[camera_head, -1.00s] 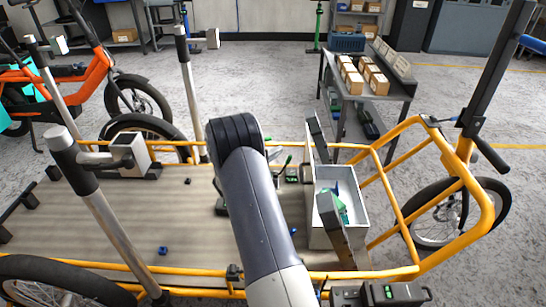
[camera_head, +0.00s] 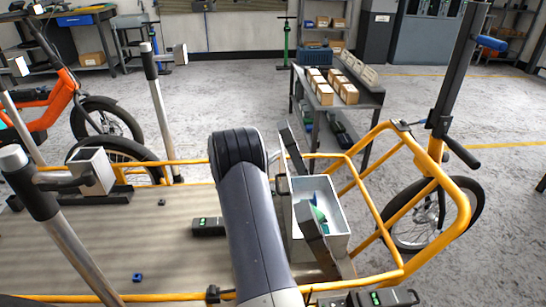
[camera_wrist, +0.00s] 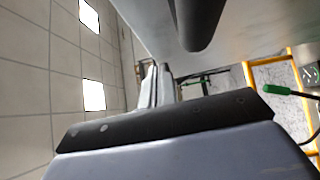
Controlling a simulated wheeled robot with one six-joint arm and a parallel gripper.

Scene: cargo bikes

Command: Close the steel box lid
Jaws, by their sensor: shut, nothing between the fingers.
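The steel box (camera_head: 343,212) stands open on the cargo bed, right of my arm in the head view. Small blue, green and white items lie inside it. A pale upright panel (camera_head: 283,208) at its left side looks like the raised lid, partly hidden by my arm. My gripper (camera_wrist: 157,85) appears in the wrist view with its pale fingers close together, shut and empty. In the head view my arm hides most of it, and contact with the lid cannot be told. Two dark grey slabs stand near the box; what they belong to is unclear.
The yellow bike frame (camera_head: 376,215) runs around the bed. A grey table (camera_head: 367,97) with several small boxes stands behind. Posts rise at left; a dark mast stands at right.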

